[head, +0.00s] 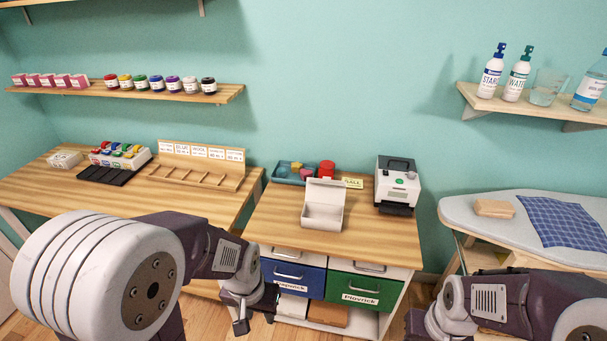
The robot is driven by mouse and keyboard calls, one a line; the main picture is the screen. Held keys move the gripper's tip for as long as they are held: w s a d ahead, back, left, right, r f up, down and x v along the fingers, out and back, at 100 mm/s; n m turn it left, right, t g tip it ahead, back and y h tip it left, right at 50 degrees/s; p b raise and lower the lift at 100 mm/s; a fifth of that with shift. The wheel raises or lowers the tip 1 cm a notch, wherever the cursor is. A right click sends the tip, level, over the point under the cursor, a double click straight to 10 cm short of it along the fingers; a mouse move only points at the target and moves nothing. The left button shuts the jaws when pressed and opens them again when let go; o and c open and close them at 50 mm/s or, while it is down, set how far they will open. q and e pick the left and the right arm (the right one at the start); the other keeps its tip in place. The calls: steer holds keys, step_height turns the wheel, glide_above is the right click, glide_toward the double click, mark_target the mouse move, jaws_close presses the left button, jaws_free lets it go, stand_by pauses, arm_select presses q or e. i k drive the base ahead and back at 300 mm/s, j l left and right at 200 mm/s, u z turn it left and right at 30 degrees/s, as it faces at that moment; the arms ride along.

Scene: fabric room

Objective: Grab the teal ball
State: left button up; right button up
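I cannot make out a teal ball for certain. A small blue-teal tray (283,178) at the back of the middle cabinet holds small yellow, pink and red items, too small to tell apart fully. My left gripper (241,322) hangs low in front of the cabinet's left side, well away from the tray and touching nothing visible. Its fingers are small and dark, and their opening is unclear. My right arm comes in at the lower right, and its gripper is not visible.
An open white box (323,207) stands mid-cabinet, with a label printer (397,184) to its right. The wooden table (105,200) on the left holds a divided rack (199,167). An ironing board (476,215) stands right. The cabinet's front top is clear.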

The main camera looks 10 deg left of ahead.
mark_target(282, 173)
steer(key=i+j+u, duration=1)
steer(key=i+u, duration=0.35)
